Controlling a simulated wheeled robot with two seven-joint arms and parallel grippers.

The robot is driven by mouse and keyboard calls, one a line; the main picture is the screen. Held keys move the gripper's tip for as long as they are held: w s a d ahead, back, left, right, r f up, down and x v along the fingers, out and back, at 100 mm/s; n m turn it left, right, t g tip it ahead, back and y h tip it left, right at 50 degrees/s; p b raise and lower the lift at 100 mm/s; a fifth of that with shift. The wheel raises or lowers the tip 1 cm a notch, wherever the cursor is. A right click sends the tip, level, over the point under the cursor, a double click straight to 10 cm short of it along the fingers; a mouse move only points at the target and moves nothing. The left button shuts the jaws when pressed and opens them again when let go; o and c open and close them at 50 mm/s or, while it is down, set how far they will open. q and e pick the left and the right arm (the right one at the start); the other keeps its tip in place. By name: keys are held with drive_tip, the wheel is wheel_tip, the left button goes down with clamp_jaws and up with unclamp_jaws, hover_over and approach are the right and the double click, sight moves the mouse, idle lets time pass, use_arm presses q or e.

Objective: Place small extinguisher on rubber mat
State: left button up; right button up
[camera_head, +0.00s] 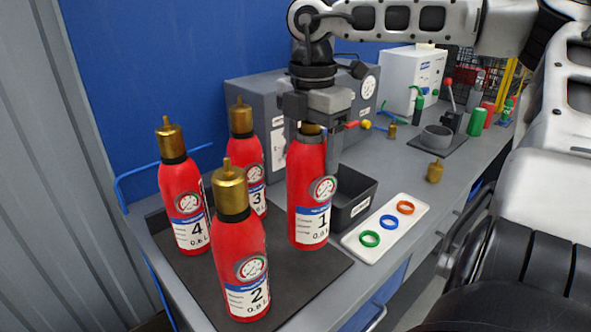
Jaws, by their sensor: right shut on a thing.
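My right gripper (318,135) comes in from above and is shut on the neck of the red extinguisher marked 1 (308,190). That extinguisher is upright over the right part of the dark rubber mat (310,283); I cannot tell whether its base touches the mat. Extinguisher 2 (238,255) stands on the mat in front, with a brass top. Extinguisher 4 (182,200) stands at the left and extinguisher 3 (246,165) behind, both upright on the mat. My left gripper does not show.
A black bin (357,200) stands just right of extinguisher 1. A white tray (350,243) holds green, blue and orange rings. A grey cabinet with a gauge (255,100) stands behind. A brass fitting (435,171) stands on the bench at right. The mat's front right corner is bare.

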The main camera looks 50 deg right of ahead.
sight(296, 179)
drive_tip(key=shift+w+a+f, duration=0.4)
drive_tip(key=shift+f, duration=0.25)
drive_tip(key=shift+w+a+f, duration=0.35)
drive_tip(key=shift+w+f, duration=0.05)
drive_tip(key=shift+f, duration=0.2)
drive_tip(key=shift+a+f, duration=0.1)
drive_tip(key=shift+f, duration=1.55)
drive_tip(key=o, duration=1.4)
drive_tip(key=shift+f, duration=0.2)
drive_tip(key=o, duration=0.4)
drive_tip(key=shift+r, duration=0.1)
drive_tip(key=shift+o, duration=0.2)
wheel_tip(296, 179, up, 12)
drive_tip(key=shift+r, duration=0.15)
